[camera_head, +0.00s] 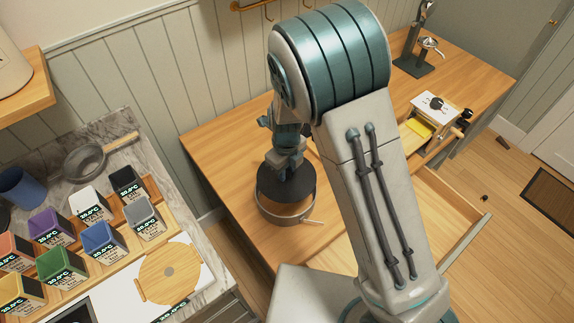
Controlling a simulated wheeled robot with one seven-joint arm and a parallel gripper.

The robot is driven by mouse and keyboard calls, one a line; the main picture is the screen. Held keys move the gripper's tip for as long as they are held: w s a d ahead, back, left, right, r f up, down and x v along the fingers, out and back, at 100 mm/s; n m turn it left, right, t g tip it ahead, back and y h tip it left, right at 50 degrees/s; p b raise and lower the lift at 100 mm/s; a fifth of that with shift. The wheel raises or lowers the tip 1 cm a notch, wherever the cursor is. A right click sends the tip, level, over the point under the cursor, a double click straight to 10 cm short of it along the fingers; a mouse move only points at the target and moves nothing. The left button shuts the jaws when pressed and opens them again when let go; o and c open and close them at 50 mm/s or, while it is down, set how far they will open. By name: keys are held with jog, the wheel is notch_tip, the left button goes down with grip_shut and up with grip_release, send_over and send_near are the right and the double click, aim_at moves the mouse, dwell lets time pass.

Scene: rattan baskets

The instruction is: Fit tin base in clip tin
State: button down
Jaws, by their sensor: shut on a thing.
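The tin base (286,184) shows as a dark round piece at the middle of the view, over the wooden counter. The clip tin (281,214) is a silvery ring with a small clip sticking out at its right. The base is directly over the ring and overlaps its top in the picture. I cannot tell whether they touch or whether the base is inside. My gripper (287,163) is above the base and shut on it. Its fingertips are hard to make out. My arm hides the area to the right.
An open drawer (484,224) juts out at the right. A small box with a yellow item (417,127) and a dark stand (414,64) are on the counter behind. Counter left of the ring is clear.

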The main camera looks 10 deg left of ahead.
jog(key=shift+a, duration=0.15)
notch_tip(320, 180, down, 6)
jog(key=b, duration=0.3)
jog(key=shift+r+b, duration=0.1)
jog(key=shift+b, duration=0.3)
jog(key=shift+p, duration=0.45)
dwell(1.7)
jog(key=shift+f+b, duration=2.5)
jog(key=shift+f, duration=1.35)
jog(key=c, duration=1.1)
grip_release()
jog(key=shift+r, duration=0.1)
notch_tip(320, 180, up, 14)
jog(key=shift+f, duration=0.1)
